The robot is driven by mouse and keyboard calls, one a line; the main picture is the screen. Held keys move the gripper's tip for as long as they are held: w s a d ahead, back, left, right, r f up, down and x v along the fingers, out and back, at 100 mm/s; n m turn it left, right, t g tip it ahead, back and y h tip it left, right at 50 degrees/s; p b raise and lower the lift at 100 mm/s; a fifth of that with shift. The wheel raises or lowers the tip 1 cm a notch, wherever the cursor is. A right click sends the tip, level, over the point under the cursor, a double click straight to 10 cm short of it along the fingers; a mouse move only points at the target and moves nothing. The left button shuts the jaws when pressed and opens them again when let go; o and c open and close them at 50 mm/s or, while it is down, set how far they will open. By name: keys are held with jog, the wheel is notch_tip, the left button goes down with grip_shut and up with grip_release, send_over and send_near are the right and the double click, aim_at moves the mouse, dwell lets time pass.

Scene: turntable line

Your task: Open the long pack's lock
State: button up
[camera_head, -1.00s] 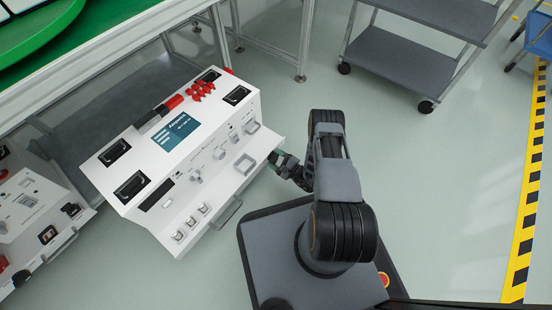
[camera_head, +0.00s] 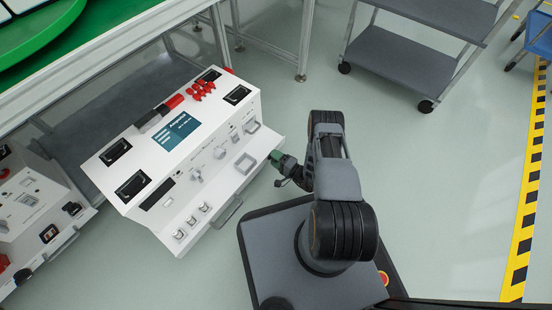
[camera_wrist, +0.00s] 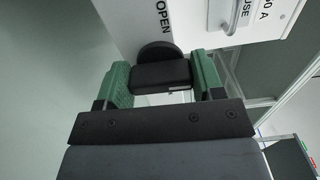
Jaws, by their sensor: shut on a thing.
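The long pack (camera_head: 150,195) is a white box with a sloped front panel, lying left of my arm in the head view. Its white wall also shows in the wrist view (camera_wrist: 120,22), with the printed word OPEN. The lock (camera_wrist: 160,75) is a black bar-shaped handle on a round black base, beside that word. My gripper (camera_wrist: 165,80) has its green fingers on either side of the handle and is shut on it. In the head view my gripper (camera_head: 277,158) is at the pack's right end, and the lock itself is hidden there.
Another white unit (camera_head: 22,205) stands at the far left. A workbench with a green top (camera_head: 110,25) is behind the pack. A grey shelf cart (camera_head: 405,60) stands at the back right. The floor between my arm and the yellow-black stripe (camera_head: 525,200) is clear.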

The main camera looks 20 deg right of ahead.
jog(key=shift+d, duration=0.1)
dwell(0.4)
jog(key=o, duration=0.9)
jog(key=shift+n, duration=0.3)
jog(key=shift+s, duration=0.1)
